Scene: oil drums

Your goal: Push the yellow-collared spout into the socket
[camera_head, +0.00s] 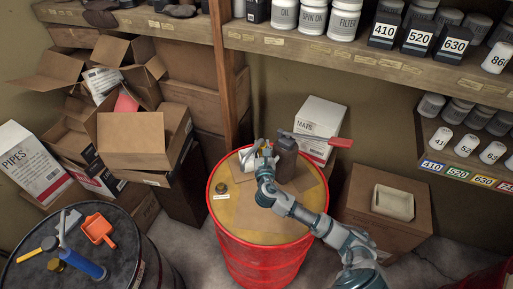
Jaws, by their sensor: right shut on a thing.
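My right arm comes in from the lower right, and its gripper (264,158) is over the back of the yellow top of the red drum (262,262). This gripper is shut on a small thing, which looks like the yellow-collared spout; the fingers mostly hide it. I cannot make out the socket, nor whether the spout touches it. A dark grey bottle (287,161) stands just right of the gripper. A white item (245,158) is close on its left. My left gripper is not in view.
A brass cap (221,188) lies on the drum's left side. A red-handled tool (338,142) is behind the bottle, by the MATS box (319,117). A black drum (75,262) at lower left holds an orange scoop (97,229) and tools. Cardboard boxes and shelves crowd the back.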

